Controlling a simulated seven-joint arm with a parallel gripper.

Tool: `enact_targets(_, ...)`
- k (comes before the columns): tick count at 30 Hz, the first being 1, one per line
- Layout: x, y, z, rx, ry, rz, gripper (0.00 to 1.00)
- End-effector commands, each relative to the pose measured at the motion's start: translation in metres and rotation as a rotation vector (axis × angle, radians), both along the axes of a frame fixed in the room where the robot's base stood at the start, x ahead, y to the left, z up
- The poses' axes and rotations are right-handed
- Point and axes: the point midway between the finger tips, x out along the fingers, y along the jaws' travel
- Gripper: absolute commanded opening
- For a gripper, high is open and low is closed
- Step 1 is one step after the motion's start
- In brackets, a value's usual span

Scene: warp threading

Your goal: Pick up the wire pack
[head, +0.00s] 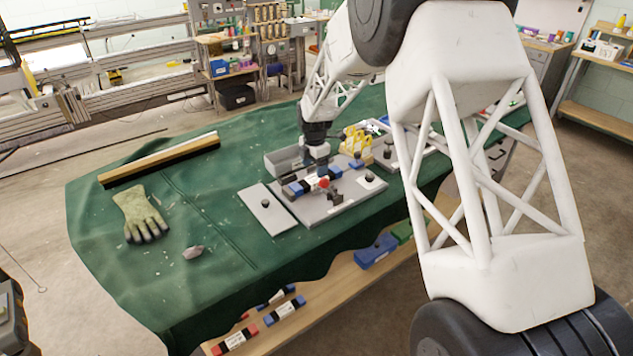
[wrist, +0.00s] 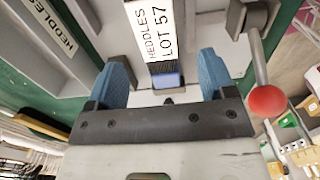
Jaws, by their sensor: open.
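The wire pack, a dark bar with blue parts and a white label reading "HEDDLES LOT 57" (wrist: 152,30), lies by the grey fixture plate on the green-covered table. In the head view the pack (head: 298,188) lies under my gripper (head: 318,162), which partly hides it. In the wrist view my gripper (wrist: 165,78) is open, with its two blue fingers spread on either side of the pack's near end. A gap shows between each finger and the pack. I cannot tell how far down the fingers reach.
A lever with a red ball knob (wrist: 268,101) stands close beside the right finger; the knob (head: 324,183) also shows in the head view. Yellow parts (head: 357,142) stand behind. A glove (head: 139,213) and a long brush (head: 160,159) lie left. Similar packs (head: 284,311) sit on the lower shelf.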

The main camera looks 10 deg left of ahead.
Motion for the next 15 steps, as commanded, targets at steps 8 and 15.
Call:
enact_targets(8, 0.0, 0.001, -0.009, -0.001, 0.001, 0.0, 0.77)
enact_targets(15, 0.002, 0.002, -0.036, 0.0, 0.001, 0.0, 0.77)
